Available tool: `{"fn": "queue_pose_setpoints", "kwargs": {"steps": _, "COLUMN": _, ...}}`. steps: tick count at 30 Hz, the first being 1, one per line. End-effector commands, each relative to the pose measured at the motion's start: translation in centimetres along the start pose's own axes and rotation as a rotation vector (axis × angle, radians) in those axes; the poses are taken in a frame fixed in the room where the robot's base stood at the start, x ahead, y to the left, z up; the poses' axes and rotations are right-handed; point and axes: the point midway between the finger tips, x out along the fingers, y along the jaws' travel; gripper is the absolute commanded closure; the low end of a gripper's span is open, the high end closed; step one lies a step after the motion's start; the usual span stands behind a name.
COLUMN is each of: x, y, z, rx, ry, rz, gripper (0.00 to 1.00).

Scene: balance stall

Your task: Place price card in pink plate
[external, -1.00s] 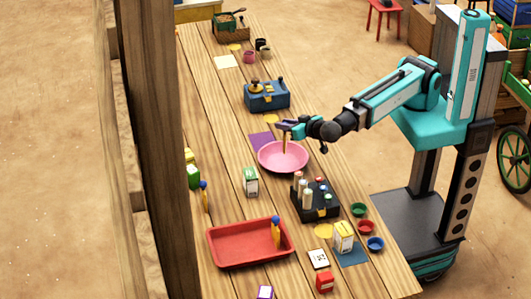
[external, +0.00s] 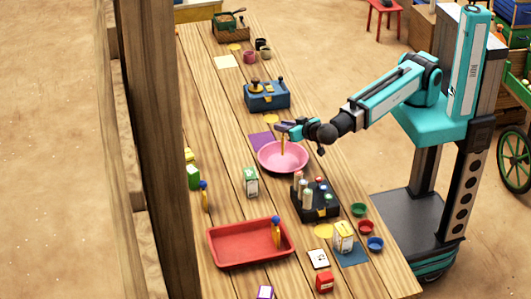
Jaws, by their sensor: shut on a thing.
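The pink plate (external: 268,163) is a round shallow dish near the middle of the wooden table. My gripper (external: 284,129) is above it and shut on a thin tan piece, which I take to be the price card (external: 283,146). The card shows as a narrow upright strip, too small to read. Its lower end overlaps the plate's inside in the picture; I cannot tell whether it touches the plate.
A purple square (external: 260,140) lies behind the plate. A black rack with several pegs (external: 320,212) stands in front right, and a white-green carton (external: 251,183) front left. A blue box (external: 267,97) stands farther back. A red tray (external: 222,255) is nearer the camera.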

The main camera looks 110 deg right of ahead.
Motion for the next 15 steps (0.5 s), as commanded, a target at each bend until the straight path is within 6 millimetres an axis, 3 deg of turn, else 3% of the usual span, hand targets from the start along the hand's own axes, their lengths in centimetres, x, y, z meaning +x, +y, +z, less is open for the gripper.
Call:
{"fn": "queue_pose_setpoints", "kwargs": {"steps": 6, "x": 0.6, "y": 0.0, "z": 1.5, "rx": -0.001, "ry": 0.000, "rz": 0.001, "gripper": 1.00}}
{"fn": "queue_pose_setpoints", "kwargs": {"steps": 15, "x": 0.8, "y": 0.0, "z": 1.9, "rx": 0.000, "ry": 0.000, "rz": 0.000, "gripper": 1.00}}
